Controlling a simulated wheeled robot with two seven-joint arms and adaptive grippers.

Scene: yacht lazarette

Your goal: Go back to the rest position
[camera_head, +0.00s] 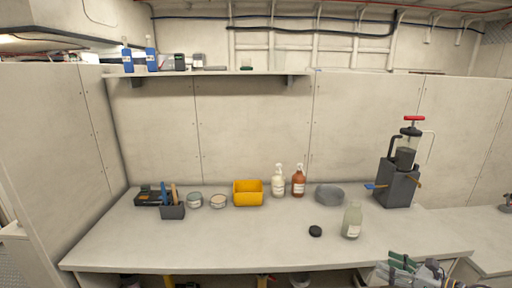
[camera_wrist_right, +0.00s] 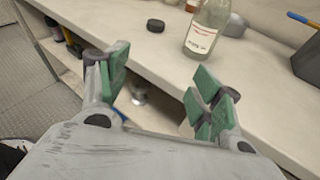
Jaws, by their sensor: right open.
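My right gripper (camera_head: 412,268) shows at the bottom right of the head view, in front of the bench's front edge. In the right wrist view the gripper (camera_wrist_right: 160,92) has its green-padded fingers spread apart with nothing between them. A clear labelled bottle (camera_head: 352,220) stands upright on the bench, beyond the fingers and apart from them; it also shows in the right wrist view (camera_wrist_right: 207,30). A black round cap (camera_head: 315,231) lies on the bench left of the bottle, also in the right wrist view (camera_wrist_right: 155,25). My left gripper is not in view.
The pale bench (camera_head: 250,245) has a clear front strip. Along its back stand a yellow bin (camera_head: 248,193), two pump bottles (camera_head: 288,182), a grey bowl (camera_head: 329,195), small tins (camera_head: 206,201) and a tool holder (camera_head: 172,211). A dark pump device (camera_head: 398,185) stands at right. A shelf (camera_head: 210,73) hangs above.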

